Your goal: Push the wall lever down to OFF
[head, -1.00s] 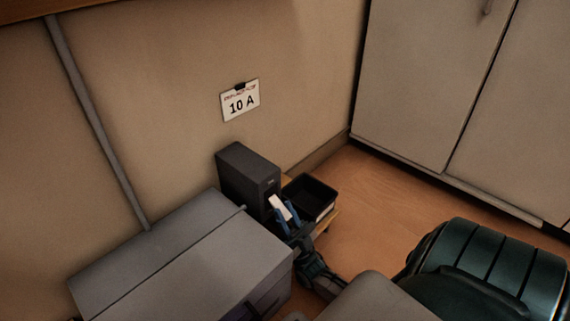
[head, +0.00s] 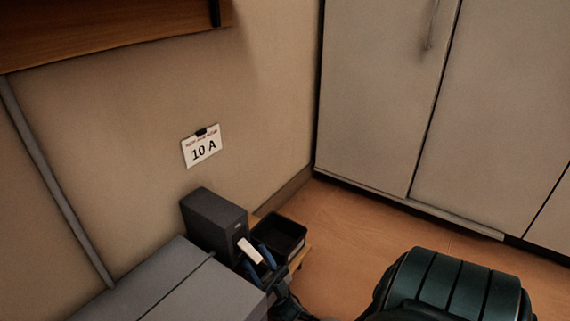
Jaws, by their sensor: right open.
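A dark grey box (head: 205,219) stands low by the wall, under a white "10 A" sign (head: 203,150). A white piece (head: 249,249) sticks out from its front side; it looks like the lever's handle, but its OFF marking cannot be read. My right gripper (head: 260,262), with blue fingers, is open right beside the lower end of the white piece. I cannot tell whether the fingers touch it or straddle it. My left gripper is not in view.
A black open bin (head: 281,237) stands just right of the box. A grey cabinet (head: 173,276) lies in front and left. A dark green rounded object (head: 455,287) is at lower right. Tall pale cupboards (head: 388,90) line the right; wooden floor (head: 350,230) between is clear.

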